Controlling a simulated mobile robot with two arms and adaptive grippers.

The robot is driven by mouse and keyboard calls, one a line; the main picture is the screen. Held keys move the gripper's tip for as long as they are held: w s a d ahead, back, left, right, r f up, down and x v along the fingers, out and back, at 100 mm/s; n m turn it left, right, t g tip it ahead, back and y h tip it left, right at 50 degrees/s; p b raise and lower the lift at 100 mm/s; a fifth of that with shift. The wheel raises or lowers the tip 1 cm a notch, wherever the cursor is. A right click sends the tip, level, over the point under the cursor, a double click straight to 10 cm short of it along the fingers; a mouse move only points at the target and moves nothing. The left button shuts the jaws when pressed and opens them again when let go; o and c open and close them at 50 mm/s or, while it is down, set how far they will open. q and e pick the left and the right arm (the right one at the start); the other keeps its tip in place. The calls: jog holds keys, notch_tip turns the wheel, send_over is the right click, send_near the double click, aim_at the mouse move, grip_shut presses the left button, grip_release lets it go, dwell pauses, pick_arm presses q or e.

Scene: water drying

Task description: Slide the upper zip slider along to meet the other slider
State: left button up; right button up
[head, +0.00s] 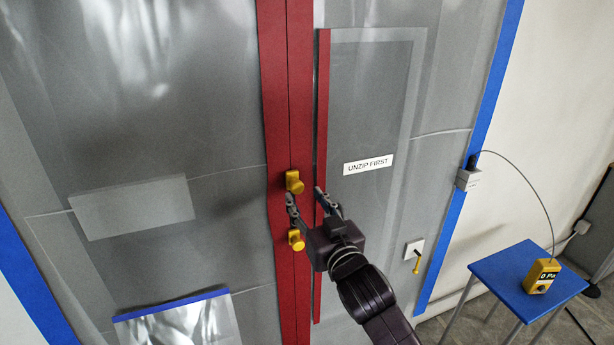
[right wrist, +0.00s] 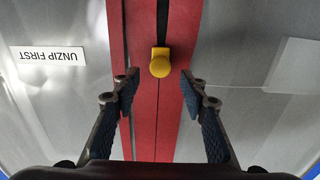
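The upper zip slider (head: 294,182) is a yellow piece with a round knob on the red zip strip (head: 273,60). The lower slider (head: 296,240) is a similar yellow piece a short way below it. My right gripper (head: 306,195) is open in front of the strip, its fingertips just below and right of the upper slider in the head view. In the right wrist view, which is upside down, one yellow slider (right wrist: 160,62), seemingly the upper one, shows beyond and between the spread fingers (right wrist: 158,88). Contact is not visible. My left gripper is out of view.
A narrower red strip (head: 323,60) edges a clear panel with an "UNZIP FIRST" label (head: 368,165) to the right. A small white plate with a yellow handle (head: 416,262) is below it. A blue table (head: 515,280) carries a yellow meter (head: 541,276).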

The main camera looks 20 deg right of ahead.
aim_at(298, 189)
jog(key=w+p, duration=0.1)
jog(key=w, duration=0.3)
jog(key=shift+a+r, duration=0.1)
jog(key=shift+w, duration=1.05)
jog(key=shift+c, duration=0.8)
jog(key=c, duration=0.5)
grip_shut()
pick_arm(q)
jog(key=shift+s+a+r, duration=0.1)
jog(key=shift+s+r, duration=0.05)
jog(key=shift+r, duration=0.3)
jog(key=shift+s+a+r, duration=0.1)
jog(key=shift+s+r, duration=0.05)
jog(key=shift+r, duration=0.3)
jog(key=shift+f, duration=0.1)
pick_arm(e)
jog(key=shift+f, duration=0.25)
